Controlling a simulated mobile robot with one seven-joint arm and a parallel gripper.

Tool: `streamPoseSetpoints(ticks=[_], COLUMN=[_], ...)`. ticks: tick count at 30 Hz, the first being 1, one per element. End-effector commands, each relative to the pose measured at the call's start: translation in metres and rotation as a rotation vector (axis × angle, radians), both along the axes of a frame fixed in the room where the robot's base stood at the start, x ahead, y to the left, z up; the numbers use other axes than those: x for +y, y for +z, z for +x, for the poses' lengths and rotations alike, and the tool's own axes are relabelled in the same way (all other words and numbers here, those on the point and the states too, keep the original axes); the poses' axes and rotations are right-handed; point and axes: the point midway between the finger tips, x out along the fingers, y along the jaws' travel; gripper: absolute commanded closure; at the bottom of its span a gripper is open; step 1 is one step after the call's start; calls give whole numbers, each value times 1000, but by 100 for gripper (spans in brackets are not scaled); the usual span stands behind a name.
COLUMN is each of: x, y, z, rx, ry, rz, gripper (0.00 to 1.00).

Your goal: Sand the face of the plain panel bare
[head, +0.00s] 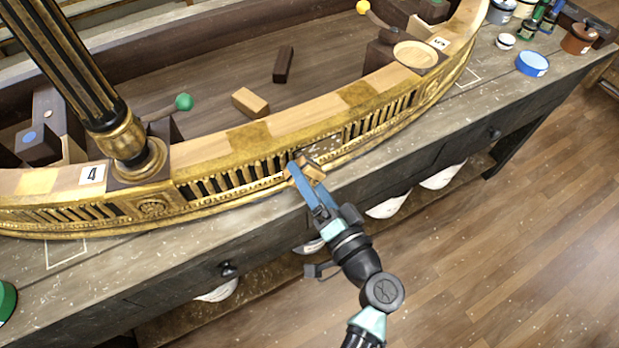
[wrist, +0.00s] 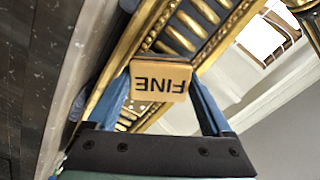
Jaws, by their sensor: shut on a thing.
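My gripper (head: 304,174) is shut on a tan sanding block (head: 314,168). In the wrist view the block (wrist: 160,82) shows the word FINE, upside down, between my two blue fingers. The plain panel (head: 322,146) is a flat, speckled brownish-grey patch in the gilt front of the curved console, between runs of gold slats. Its lower left is partly hidden by the block and my gripper. The block is at or very close to the panel's lower left; I cannot tell whether they touch. The panel's face is not clear in the wrist view.
A black and gold column (head: 75,70) stands at the left on the console rim. The rim bears number cards 4 (head: 92,174) and 5 (head: 440,43). A blue-lidded tin (head: 532,63) and several other pots stand at the bench's right end. The floor at right is clear.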

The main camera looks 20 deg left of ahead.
Motion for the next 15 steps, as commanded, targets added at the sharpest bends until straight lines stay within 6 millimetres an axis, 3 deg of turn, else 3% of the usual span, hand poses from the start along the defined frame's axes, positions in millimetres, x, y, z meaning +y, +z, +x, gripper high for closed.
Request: streamPoseSetpoints(ticks=[15], x=[5], y=[0], z=[4], rx=[-1], ry=[1], rz=[1], gripper=[68])
